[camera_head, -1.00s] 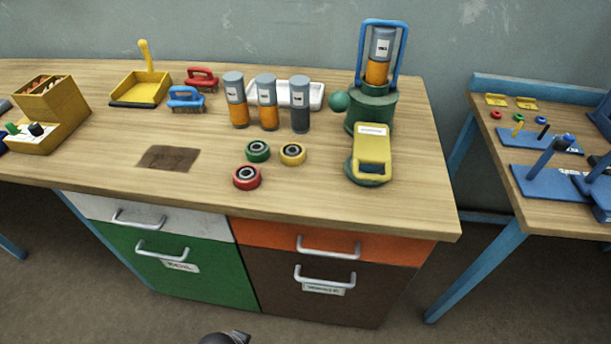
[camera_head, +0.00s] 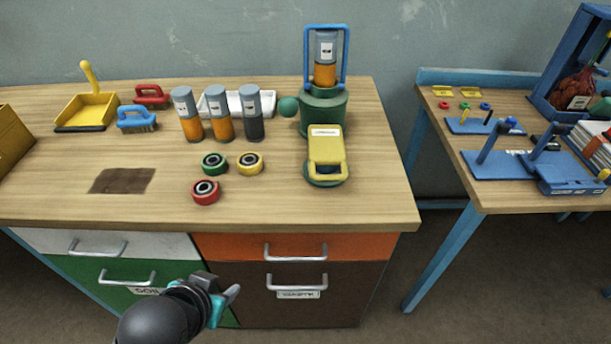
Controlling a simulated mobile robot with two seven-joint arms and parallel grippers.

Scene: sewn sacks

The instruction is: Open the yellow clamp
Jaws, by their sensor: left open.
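The yellow clamp (camera_head: 326,150) is a flat frame with a pale label at its top. It stands at the front of the green machine (camera_head: 323,108), over a round green base (camera_head: 326,177), near the right end of the wooden table. A blue frame (camera_head: 344,57) rises above the machine around a grey and orange cylinder (camera_head: 325,72). My left gripper (camera_head: 226,297) is open and empty in front of the drawers, below the table edge and well short of the clamp. My right gripper is not in view.
Red, green and yellow rings (camera_head: 250,164) lie left of the clamp. Several cylinders (camera_head: 221,114) stand behind them by a white tray (camera_head: 238,103). Brushes and a yellow dustpan (camera_head: 88,108) are at left. The table front (camera_head: 270,212) is clear. A second table (camera_head: 490,190) stands right.

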